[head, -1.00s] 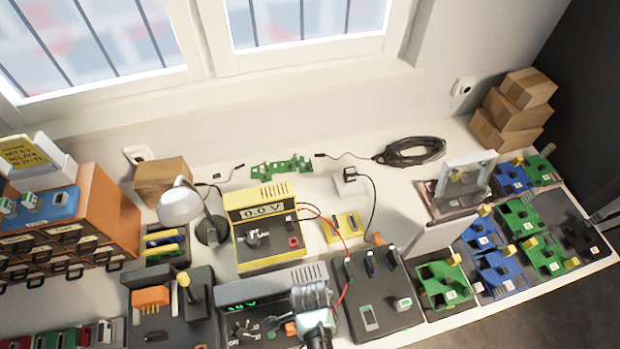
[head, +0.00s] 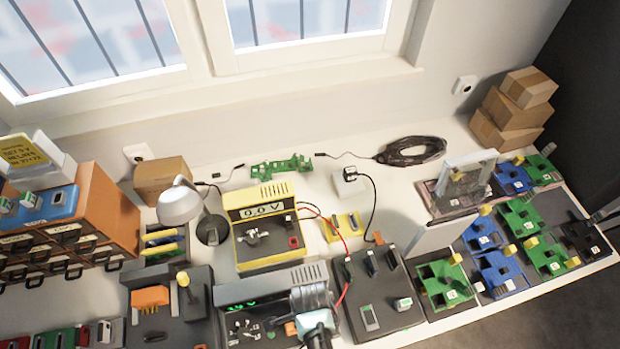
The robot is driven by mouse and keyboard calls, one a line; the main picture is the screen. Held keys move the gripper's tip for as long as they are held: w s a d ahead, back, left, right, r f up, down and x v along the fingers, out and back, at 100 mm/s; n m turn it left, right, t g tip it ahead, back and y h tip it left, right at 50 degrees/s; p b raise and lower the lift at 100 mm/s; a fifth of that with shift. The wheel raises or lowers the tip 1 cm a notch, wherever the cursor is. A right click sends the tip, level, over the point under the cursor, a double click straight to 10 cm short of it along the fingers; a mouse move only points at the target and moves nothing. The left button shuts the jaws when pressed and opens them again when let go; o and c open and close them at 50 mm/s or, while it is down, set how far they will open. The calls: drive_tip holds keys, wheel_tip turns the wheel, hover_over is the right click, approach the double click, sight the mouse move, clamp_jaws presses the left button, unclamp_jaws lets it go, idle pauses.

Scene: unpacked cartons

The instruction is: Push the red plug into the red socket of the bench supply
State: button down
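The bench supply (head: 243,264) is a yellow and black box in the middle of the bench, with a display reading 0.0 V and a dark knob. Its red socket (head: 293,242) is a small red square at the right of its front, and it looks uncovered. A red lead (head: 346,245) loops from the supply's right side down towards my gripper. I cannot make out the red plug; the lead's lower end disappears beside my gripper. My gripper (head: 311,301) is at the lower middle, in front of the supply and over a grey instrument. Its fingertips are not clear from above.
The grey instrument (head: 262,288) with a green display stands in front of the supply. A dark board (head: 385,312) with connectors lies to the right. A lamp (head: 181,204) stands left of the supply. A yellow block (head: 341,228) and black cable are right of it.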

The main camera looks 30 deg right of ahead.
drive_tip(key=shift+f, duration=0.3)
idle(0.5)
idle(0.3)
drive_tip(key=c, duration=0.7)
unclamp_jaws()
wheel_tip(320, 180, up, 13)
drive_tip(key=shift+b, duration=0.3)
